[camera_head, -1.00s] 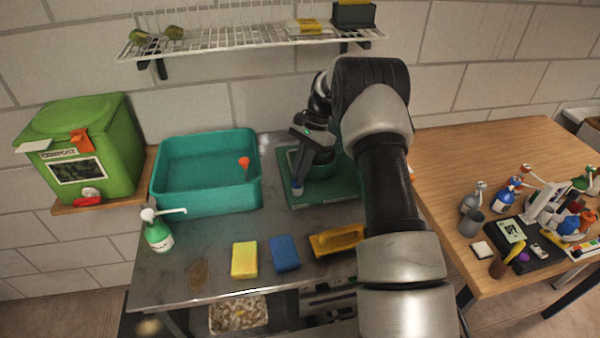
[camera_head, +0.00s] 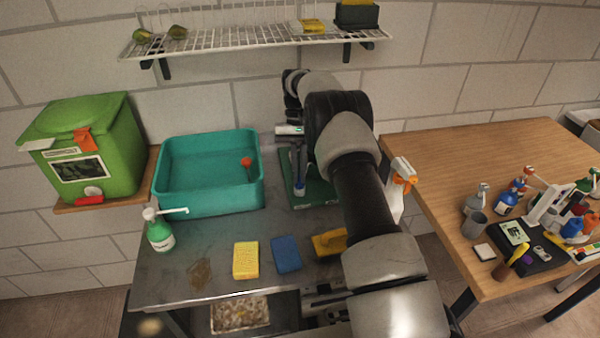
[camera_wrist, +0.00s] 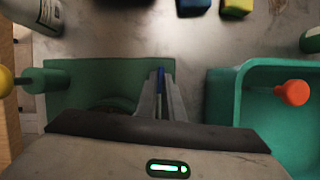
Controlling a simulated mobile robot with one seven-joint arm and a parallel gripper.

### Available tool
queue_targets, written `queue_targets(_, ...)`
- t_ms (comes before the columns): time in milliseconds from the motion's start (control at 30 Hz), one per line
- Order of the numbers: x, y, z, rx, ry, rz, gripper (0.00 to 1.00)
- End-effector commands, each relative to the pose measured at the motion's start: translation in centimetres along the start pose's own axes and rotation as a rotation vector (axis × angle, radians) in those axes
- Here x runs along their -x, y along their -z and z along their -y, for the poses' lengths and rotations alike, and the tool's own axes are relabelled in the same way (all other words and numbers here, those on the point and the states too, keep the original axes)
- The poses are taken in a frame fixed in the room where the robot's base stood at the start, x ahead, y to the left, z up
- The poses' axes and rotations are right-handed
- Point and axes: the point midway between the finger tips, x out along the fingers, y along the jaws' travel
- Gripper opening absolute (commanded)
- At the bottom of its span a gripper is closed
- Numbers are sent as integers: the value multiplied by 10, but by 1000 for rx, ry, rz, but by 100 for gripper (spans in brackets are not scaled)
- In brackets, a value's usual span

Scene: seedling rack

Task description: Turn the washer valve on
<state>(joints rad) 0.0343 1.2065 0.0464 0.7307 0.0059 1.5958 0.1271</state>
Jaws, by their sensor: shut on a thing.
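The green washer base (camera_head: 318,194) lies flat on the steel counter, right of the teal basin; my arm hides much of it. It also shows in the wrist view (camera_wrist: 105,72), with a dark curved bowl partly hidden behind my gripper. A small blue part (camera_head: 299,189), seemingly the valve handle, stands at its left side; in the wrist view the blue part (camera_wrist: 161,72) shows between my fingertips. My gripper (camera_head: 298,177) points down over it, and in the wrist view my gripper (camera_wrist: 162,84) is shut on it. I cannot tell how far it is turned.
The teal basin (camera_head: 212,205) with an orange knob (camera_head: 246,162) is close on the left. A yellow sponge (camera_head: 246,260) and blue sponge (camera_head: 286,254) lie in front. A white spray bottle (camera_head: 397,190) stands right of my arm. A wire shelf (camera_head: 230,40) hangs above.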

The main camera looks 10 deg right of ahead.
Motion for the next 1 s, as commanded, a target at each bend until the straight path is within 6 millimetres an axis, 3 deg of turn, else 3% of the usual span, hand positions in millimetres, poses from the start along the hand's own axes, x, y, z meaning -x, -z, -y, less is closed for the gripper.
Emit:
queue_targets(333,2,1,1,123,-52,-6,0)
queue_targets(867,2,1,1,142,-60,-7,0)
queue_targets(900,2,1,1,142,-60,-7,13)
queue_targets(1000,2,1,1,142,-59,-6,27)
